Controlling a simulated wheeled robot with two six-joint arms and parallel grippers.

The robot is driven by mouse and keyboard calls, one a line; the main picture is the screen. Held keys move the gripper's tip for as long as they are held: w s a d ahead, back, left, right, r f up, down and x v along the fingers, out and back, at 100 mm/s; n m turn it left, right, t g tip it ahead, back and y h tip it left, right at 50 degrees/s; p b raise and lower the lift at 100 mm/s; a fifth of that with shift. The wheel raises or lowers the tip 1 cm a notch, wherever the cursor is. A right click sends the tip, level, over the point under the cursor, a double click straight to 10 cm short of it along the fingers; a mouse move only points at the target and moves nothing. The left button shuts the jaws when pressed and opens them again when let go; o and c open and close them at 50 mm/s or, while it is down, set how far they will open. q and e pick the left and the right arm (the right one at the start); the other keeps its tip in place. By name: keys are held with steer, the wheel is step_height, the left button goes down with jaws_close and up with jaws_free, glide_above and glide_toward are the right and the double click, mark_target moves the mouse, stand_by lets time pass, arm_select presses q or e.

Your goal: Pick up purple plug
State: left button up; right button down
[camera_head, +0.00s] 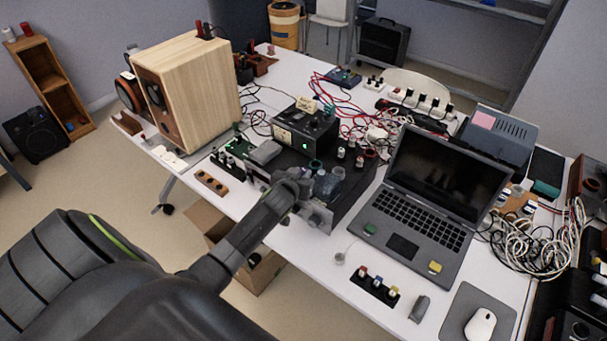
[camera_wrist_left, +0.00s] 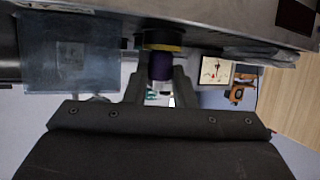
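My left gripper (camera_head: 308,205) reaches over the front of the table, at the near side of the dark equipment box (camera_head: 345,203). My left gripper (camera_wrist_left: 160,84) has one finger on each side of the plug. I cannot tell whether the fingers press on it. I cannot make out the plug in the head view. My right gripper is not in view.
An open laptop (camera_head: 422,205) stands right of my left gripper. A wooden speaker (camera_head: 200,90) stands at the left. A small black instrument (camera_head: 305,125) and tangled red cables (camera_head: 345,95) lie behind.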

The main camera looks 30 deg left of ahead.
arm_select(q)
steer(key=shift+c, duration=1.4)
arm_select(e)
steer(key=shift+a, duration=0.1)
